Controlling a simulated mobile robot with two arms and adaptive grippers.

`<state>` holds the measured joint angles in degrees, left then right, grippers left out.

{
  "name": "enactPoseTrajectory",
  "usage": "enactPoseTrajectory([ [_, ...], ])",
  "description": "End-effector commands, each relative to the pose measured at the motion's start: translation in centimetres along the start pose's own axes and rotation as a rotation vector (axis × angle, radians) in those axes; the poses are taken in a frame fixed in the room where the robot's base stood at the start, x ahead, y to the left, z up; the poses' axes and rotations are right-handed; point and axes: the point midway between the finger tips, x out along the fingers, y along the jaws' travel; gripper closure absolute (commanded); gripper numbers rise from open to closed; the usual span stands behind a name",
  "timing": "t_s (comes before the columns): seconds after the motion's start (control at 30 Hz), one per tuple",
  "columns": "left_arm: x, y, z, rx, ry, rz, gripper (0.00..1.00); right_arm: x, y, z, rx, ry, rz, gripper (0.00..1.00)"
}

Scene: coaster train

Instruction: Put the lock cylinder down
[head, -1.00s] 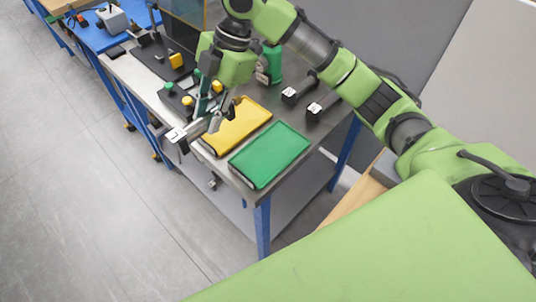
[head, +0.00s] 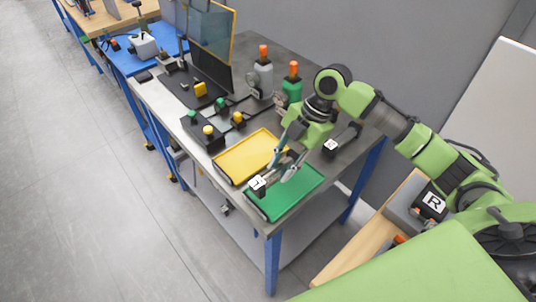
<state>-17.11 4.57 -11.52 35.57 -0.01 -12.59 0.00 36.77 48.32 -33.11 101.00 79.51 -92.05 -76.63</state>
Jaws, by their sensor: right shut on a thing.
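My right gripper (head: 277,174) points down over the green tray (head: 303,191). It is shut on the lock cylinder (head: 257,184), a small dark piece with a white marked end face, partly hidden by the fingers. The cylinder is over the green tray's left end, near the yellow tray. I cannot tell whether it touches the tray. A similar dark piece with a white marked face (head: 331,145) lies on the grey table behind the gripper. My left gripper is not in view.
The yellow tray (head: 236,164) lies beside the green one. A black button box (head: 203,130) stands to the left. Grey and green units with orange tops (head: 264,72) (head: 291,88) stand behind. A framed panel (head: 211,32) is at the back left.

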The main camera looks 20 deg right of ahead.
Motion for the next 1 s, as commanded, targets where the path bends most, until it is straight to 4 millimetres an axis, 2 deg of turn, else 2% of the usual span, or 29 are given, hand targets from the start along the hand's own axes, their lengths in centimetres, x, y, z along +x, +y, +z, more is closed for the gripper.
enactPoseTrajectory([
  [0.27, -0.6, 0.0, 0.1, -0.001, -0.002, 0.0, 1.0, 0.6, -0.7, 1.4, 0.0, 0.002, 0.006, 1.0],
  [0.43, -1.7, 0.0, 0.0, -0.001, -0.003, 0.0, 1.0, 2.3, -1.2, 2.2, 0.0, 0.004, 0.004, 1.0],
  [0.6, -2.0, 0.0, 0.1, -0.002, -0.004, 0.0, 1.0, 3.5, -1.3, 2.7, -0.002, 0.003, 0.007, 1.0],
  [0.83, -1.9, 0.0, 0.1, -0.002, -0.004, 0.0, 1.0, 3.6, -1.3, 2.8, -0.003, 0.002, 0.008, 1.0],
  [0.87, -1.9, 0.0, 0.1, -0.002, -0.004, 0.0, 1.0, 3.9, -1.6, 2.9, 0.0, 0.0, 0.0, 0.72],
  [0.9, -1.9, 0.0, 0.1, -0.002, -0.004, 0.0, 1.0, 3.9, -1.6, 2.9, 0.0, 0.0, 0.0, 0.61],
  [0.93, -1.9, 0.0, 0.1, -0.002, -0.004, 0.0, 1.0, 3.9, -1.6, 2.9, 0.0, 0.0, 0.0, 0.58],
  [1.0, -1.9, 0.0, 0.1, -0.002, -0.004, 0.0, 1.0, 3.8, -1.6, 2.9, 0.0, 0.0, 0.0, 0.58],
])
